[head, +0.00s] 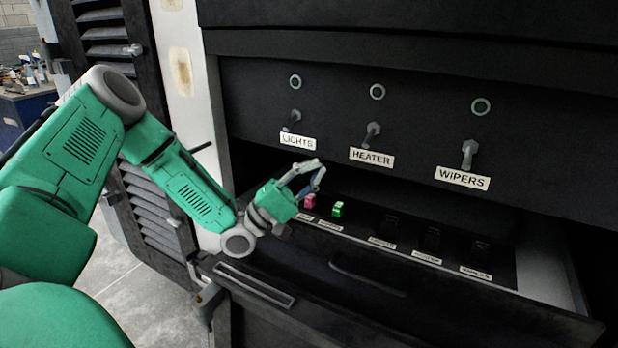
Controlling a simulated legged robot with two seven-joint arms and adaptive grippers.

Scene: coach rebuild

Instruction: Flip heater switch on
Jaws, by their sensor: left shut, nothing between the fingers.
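The heater switch (373,130) is a small grey toggle on the black panel, above a white HEATER label (371,157) and below a round ring-shaped lamp (377,91). Its lever appears to point downward. My left gripper (319,172) is shut and empty. It is in front of the panel, below and left of the heater switch and apart from it, over the open drawer. My right gripper is out of view.
The lights switch (292,119) is left of the heater switch and the wipers switch (468,154) is right of it. A louvred panel (155,205) stands at left.

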